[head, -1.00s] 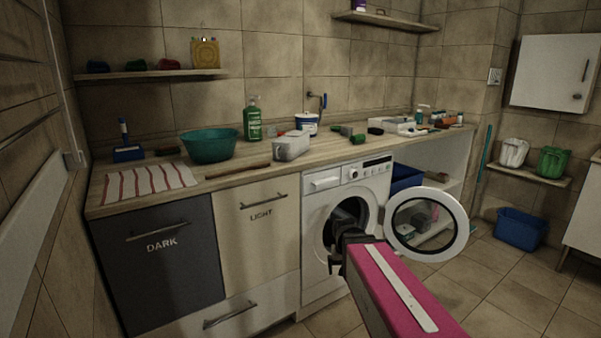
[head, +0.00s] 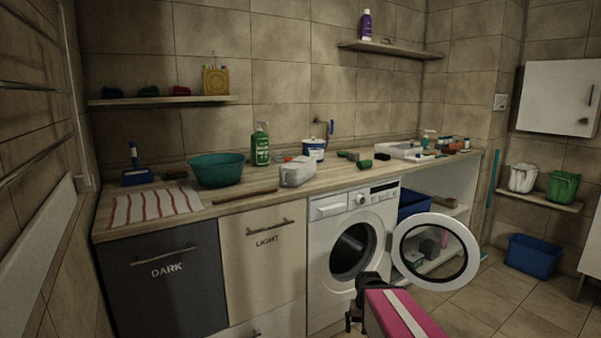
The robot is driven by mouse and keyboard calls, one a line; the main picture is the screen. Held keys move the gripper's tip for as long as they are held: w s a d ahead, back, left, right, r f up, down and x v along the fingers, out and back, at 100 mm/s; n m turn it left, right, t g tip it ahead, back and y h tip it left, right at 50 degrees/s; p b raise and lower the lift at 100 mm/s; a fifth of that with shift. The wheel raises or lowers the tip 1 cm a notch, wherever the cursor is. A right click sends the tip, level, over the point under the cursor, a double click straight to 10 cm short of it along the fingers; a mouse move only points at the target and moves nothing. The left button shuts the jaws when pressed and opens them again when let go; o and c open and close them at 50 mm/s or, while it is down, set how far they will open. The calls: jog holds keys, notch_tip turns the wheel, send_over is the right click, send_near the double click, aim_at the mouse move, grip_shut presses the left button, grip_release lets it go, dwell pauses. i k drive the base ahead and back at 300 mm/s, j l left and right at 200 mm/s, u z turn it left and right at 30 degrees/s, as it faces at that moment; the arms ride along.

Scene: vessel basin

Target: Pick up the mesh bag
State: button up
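I cannot make out a mesh bag for certain in the head view. The washing machine (head: 352,283) stands under the counter with its round door (head: 436,250) swung open to the right. Its drum opening (head: 353,252) is dark, and I see nothing clear inside. My gripper (head: 357,312) is low in front of the machine, below the drum opening and left of the open door. Its dark fingers are small and partly hidden by my arm, so I cannot tell whether they are open or hold anything.
The counter holds a striped cloth (head: 154,206), a teal bowl (head: 217,171), a green bottle (head: 261,145), a grey container (head: 297,172) and a white tray (head: 404,151). A blue bin (head: 533,257) stands on the floor at right. Open floor lies right of the machine.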

aim_at(292, 174)
jog(key=l+u, duration=0.25)
jog(key=u, duration=0.15)
jog(key=l+u, duration=0.5)
jog(key=u, duration=0.25)
